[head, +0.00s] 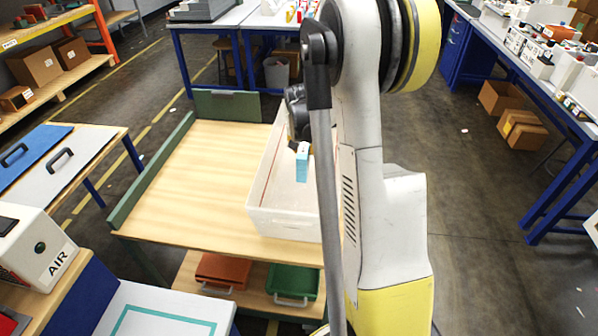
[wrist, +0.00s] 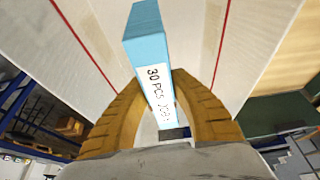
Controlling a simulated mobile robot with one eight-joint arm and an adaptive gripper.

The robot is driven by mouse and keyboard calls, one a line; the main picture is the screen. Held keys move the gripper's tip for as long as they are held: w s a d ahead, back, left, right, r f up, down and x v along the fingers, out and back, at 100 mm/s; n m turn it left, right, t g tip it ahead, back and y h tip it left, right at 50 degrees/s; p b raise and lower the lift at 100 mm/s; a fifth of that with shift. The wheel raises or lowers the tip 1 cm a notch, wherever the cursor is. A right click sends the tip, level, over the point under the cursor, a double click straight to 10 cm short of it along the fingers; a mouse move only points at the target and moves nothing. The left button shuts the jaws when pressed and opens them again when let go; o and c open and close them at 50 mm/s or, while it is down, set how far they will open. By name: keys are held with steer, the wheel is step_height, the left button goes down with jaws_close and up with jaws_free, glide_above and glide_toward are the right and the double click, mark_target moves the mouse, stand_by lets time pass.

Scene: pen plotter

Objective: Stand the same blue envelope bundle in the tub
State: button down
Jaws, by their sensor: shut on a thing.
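The light-blue envelope bundle (head: 302,168) hangs upright below my gripper (head: 299,146), over the white tub (head: 283,223). I cannot tell how far it is below the tub's rim or whether it touches the floor. In the wrist view my gripper (wrist: 158,88) has its two yellow-brown fingers shut on the bundle (wrist: 147,42), which carries a white label reading "30 PCS". The tub's white inside with red lines (wrist: 95,45) fills much of that view. My arm hides the tub's right part in the head view.
The tub stands on a wooden-topped table (head: 195,165) with a low green edge; the tabletop left of it is clear. A red tray (head: 222,270) and a green tray (head: 293,282) sit on the shelf below. A white AIR box (head: 40,245) stands at lower left.

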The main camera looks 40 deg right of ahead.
step_height(320, 180, down, 6)
steer(key=shift+r+b, duration=0.1)
steer(key=shift+b, duration=0.85)
steer(key=shift+f, duration=0.2)
steer(key=c, duration=1.2)
jaws_free()
steer(key=shift+c, duration=0.2)
steer(key=shift+r, duration=0.1)
